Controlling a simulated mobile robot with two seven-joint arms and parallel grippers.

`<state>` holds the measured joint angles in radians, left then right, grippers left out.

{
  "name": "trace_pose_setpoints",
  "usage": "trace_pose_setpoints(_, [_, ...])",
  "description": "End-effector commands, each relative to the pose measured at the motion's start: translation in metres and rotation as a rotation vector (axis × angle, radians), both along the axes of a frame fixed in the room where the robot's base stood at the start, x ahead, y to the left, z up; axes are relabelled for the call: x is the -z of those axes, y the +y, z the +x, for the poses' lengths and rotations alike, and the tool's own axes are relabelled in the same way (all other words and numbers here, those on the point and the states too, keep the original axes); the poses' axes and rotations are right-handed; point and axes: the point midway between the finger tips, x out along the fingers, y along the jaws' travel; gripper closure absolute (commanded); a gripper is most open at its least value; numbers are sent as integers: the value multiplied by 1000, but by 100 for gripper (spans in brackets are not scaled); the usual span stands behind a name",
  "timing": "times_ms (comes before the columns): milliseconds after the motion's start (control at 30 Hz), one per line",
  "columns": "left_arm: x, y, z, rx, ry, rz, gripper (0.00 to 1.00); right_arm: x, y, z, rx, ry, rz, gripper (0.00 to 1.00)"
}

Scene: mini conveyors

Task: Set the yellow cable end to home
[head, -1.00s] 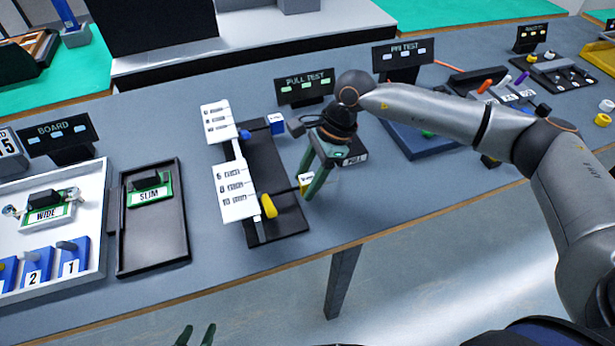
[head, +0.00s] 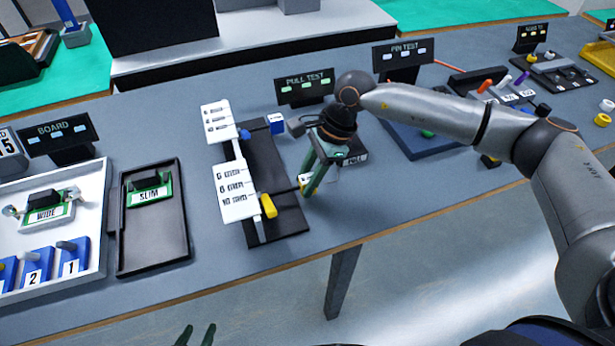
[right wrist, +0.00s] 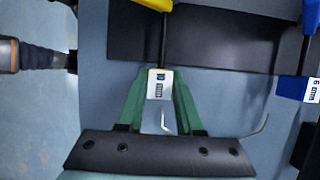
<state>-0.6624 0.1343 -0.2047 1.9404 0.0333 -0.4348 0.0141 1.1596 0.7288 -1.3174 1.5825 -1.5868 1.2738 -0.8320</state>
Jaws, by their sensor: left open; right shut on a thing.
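The yellow cable end is a small yellow-and-white block (right wrist: 160,84) with a printed label. My right gripper (right wrist: 160,92) is shut on it, with one green finger on each side. In the head view the block (head: 303,181) is partly hidden by my right gripper (head: 308,188), just off the right edge of a black board (head: 285,219). A dark cable (right wrist: 164,40) runs from the block to a yellow piece (right wrist: 153,4), which lies on the board in the head view (head: 268,206). My left gripper (head: 196,336) is open and empty at the bottom edge.
White cards with mm markings (head: 237,190) stand along the board. A blue block (head: 276,123) lies at its far right, and the PULL TEST sign (head: 305,87) stands behind. A black tray (head: 182,225) is at left.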

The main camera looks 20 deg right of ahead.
Motion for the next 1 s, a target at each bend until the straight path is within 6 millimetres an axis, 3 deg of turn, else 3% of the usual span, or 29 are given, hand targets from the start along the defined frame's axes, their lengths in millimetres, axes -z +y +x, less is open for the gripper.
trace_pose_setpoints(533, [0, -1, 0, 1, -2, -1, 50, 0, 0, 0, 1, 0, 0, 100])
trace_pose_setpoints(800, [10, -4, -1, 6, 9, -5, 50, 1, 35, -1, -5, -2, 4, 100])
trace_pose_setpoints(1000, [7, -6, 1, 10, 4, -8, 50, -1, 40, -2, -3, -1, 6, 100])
